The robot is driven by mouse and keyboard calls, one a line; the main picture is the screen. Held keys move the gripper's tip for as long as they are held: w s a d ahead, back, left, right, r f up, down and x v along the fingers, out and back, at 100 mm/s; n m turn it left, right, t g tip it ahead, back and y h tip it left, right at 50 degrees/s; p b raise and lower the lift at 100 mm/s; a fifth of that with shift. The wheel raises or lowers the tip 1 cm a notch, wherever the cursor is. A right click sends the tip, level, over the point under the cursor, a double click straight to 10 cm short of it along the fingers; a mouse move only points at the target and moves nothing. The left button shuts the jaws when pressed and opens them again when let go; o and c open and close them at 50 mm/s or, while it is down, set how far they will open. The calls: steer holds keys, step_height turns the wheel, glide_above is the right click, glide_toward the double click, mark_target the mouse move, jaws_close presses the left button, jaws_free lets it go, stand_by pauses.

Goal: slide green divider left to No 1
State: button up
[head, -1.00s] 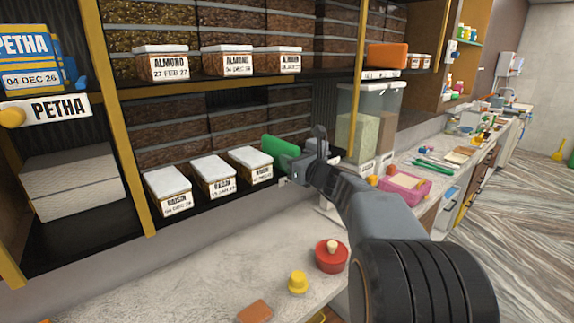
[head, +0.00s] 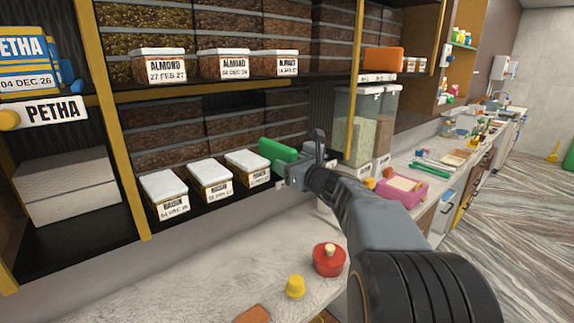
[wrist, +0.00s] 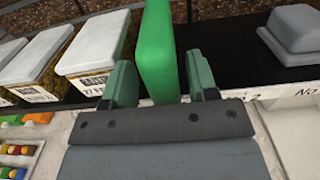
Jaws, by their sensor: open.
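The green divider (head: 277,151) stands upright on the lower shelf, just right of the rightmost white-lidded box (head: 247,167) of the front row. In the wrist view the divider (wrist: 158,50) stands between my gripper's two fingers. My gripper (wrist: 161,88) is open, with one finger on each side of the divider; a narrow gap shows on the right, and contact on the left is hard to tell. In the head view my gripper (head: 295,172) is at the shelf's front edge. A shelf-edge label reading "No" (wrist: 305,92) shows at the right, its number cut off.
Several white-lidded boxes (head: 165,193) stand left of the divider, the nearest (wrist: 93,42) close to the left finger. A grey lidded thing (wrist: 297,27) stands to the right, past bare black shelf. A red pot (head: 329,261) and yellow piece (head: 295,287) sit on the counter below.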

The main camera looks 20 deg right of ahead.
steer(key=b+v, duration=0.2)
steer(key=v, duration=1.1)
steer(key=s+a+f+n+g+h, duration=0.1)
steer(key=s+a+f+n+g, duration=0.1)
steer(key=f+n+g, duration=0.35)
steer(key=s+a+f+n+g, duration=0.2)
steer(key=a+f+n+g, duration=0.1)
steer(key=f+n, duration=0.6)
steer(key=s+a+f+n+g+h, duration=0.1)
steer(key=s+a+f+n, duration=0.3)
steer(key=n, duration=0.5)
steer(key=s+a+f+n+g+h, duration=0.2)
steer(key=a+n, duration=0.4)
steer(key=n, duration=0.3)
steer(key=shift+s+a+f+g+h, duration=0.3)
steer(key=shift+s+f+g, duration=0.6)
steer(key=shift+s, duration=0.3)
